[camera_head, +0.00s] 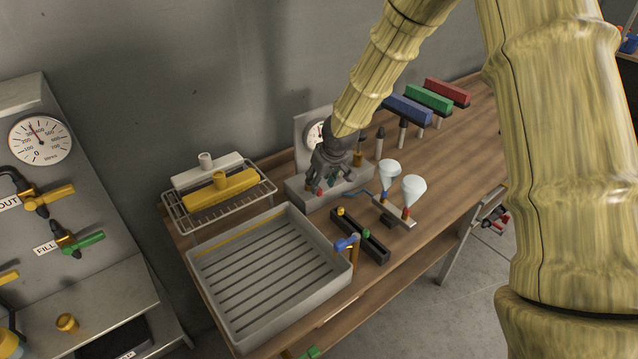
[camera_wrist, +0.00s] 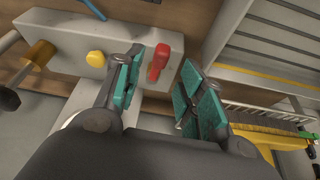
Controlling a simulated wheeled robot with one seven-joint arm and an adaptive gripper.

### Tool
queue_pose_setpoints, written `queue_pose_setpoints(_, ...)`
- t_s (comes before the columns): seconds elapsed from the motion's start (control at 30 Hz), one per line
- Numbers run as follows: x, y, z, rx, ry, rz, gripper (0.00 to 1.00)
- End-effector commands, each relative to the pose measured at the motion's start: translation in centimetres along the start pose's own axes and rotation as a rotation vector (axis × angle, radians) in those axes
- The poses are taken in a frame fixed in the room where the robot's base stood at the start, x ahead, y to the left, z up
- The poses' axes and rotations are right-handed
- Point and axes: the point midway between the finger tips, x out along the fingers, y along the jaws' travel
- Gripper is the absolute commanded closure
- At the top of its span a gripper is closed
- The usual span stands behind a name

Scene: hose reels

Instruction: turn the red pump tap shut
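The red pump tap (camera_wrist: 158,62) is a small red lever on the face of a grey pump block (camera_wrist: 66,38). In the wrist view it lies in the gap between my fingertips, closer to the left finger. My gripper (camera_wrist: 164,82) is open, with teal pads on both sides and visible room around the tap. I cannot tell whether a finger touches it. In the head view my gripper (camera_head: 327,176) is over the pump block (camera_head: 312,201), and only a small red bit of the tap (camera_head: 320,191) shows beneath it.
A yellow knob (camera_wrist: 95,58) and a brass fitting (camera_wrist: 40,54) are on the block's left in the wrist view. A ribbed grey tray (camera_head: 215,310) and a wire rack (camera_head: 190,218) stand left of the block. Two funnels (camera_head: 412,190) stand at its right.

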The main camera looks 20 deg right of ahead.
Motion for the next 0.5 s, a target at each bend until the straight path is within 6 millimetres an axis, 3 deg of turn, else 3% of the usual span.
queue_pose_setpoints(0.13, 1.6, 0.1, 0.1, 0.002, -0.002, 0.001, 0.61)
queue_pose_setpoints(0.5, 2.2, -0.1, 0.8, 0.001, 0.01, 0.004, 0.61)
